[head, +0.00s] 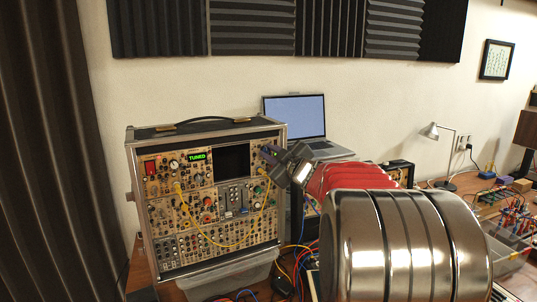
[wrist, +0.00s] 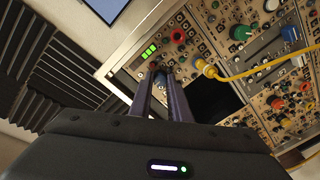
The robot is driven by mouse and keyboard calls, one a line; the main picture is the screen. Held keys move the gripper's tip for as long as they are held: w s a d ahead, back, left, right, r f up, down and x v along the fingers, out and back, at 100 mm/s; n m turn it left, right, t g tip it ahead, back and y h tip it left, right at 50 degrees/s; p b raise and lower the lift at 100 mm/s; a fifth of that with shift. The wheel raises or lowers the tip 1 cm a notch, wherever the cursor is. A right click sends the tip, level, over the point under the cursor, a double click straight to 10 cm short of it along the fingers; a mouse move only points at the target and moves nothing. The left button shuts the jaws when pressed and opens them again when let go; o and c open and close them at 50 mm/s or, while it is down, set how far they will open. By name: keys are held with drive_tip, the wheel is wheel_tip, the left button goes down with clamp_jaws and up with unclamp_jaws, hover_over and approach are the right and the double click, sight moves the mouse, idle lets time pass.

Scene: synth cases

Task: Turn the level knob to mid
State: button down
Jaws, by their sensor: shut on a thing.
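My gripper (wrist: 163,77) reaches the top right corner of the modular synth panel, and its two purple-grey fingers are shut on a small knob (wrist: 154,66). In the wrist view only a little of this knob shows between the fingertips, just below a short row of lit green bars (wrist: 148,51). Its label and pointer cannot be read, so its setting is unclear. In the head view my gripper (head: 268,153) covers the knob. The synth case (head: 137,200) stands upright on the table.
A yellow cable (wrist: 235,76) is plugged in close beside the fingers and loops across the panel. Neighbouring knobs, a green one (wrist: 240,32) among them, crowd the modules. A laptop (head: 296,115) stands behind the case. A clear bin (head: 225,278) sits below it.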

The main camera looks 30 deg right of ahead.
drive_tip(key=shift+d+f, duration=0.15)
drive_tip(key=shift+f, duration=0.3)
drive_tip(key=c, duration=1.9)
unclamp_jaws()
drive_tip(key=shift+c, duration=0.2)
drive_tip(key=shift+o, duration=1.4)
drive_tip(key=shift+r, duration=0.3)
drive_tip(key=shift+s, duration=0.15)
drive_tip(key=s+a, duration=0.1)
drive_tip(key=s, duration=1.2)
drive_tip(key=shift+s+a, duration=0.2)
drive_tip(key=shift+s, duration=0.05)
drive_tip(key=shift+r, duration=0.1)
